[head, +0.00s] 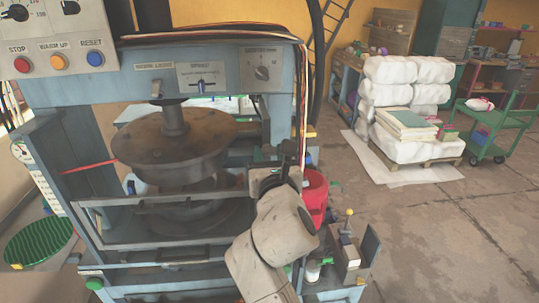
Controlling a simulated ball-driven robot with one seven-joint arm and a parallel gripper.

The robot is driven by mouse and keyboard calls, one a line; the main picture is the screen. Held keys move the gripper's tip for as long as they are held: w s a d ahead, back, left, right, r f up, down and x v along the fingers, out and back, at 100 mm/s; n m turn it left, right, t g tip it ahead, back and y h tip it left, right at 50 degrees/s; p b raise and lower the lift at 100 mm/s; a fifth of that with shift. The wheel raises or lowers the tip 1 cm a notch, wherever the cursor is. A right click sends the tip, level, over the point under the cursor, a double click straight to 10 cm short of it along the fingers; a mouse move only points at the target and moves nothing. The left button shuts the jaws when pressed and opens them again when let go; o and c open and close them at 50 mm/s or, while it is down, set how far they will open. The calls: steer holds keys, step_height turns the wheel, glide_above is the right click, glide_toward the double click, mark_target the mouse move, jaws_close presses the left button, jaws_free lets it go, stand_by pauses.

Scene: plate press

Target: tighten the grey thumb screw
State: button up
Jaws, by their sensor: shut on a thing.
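My gripper (287,158) is at the right upright of the blue-grey press (220,72), beside the round plates. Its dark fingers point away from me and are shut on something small. My pale wrist covers that spot, so I cannot make out the held thing or a grey thumb screw. The press has a dark upper round plate (150,142) on a central spindle. A lower plate (175,215) shows behind a metal guard frame (100,243).
A red bucket (317,193) stands just right of my gripper. A yellow-knobbed lever (349,213) rises at the press's lower right corner. A control box (50,37) hangs upper left. A pallet of white sacks (405,80) and a green cart (490,148) stand behind; right floor is clear.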

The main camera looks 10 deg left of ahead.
steer(key=shift+m, duration=0.4)
steer(key=m, duration=0.8)
steer(key=shift+f, duration=0.1)
steer(key=m+b, duration=0.1)
steer(key=m, duration=0.4)
steer(key=shift+f+m+b, duration=0.2)
steer(key=shift+m+b, duration=2.15)
steer(key=shift+m, duration=3.15)
steer(key=shift+f+m+b, duration=0.2)
steer(key=shift+m+b, duration=2.15)
steer(key=shift+m, duration=3.15)
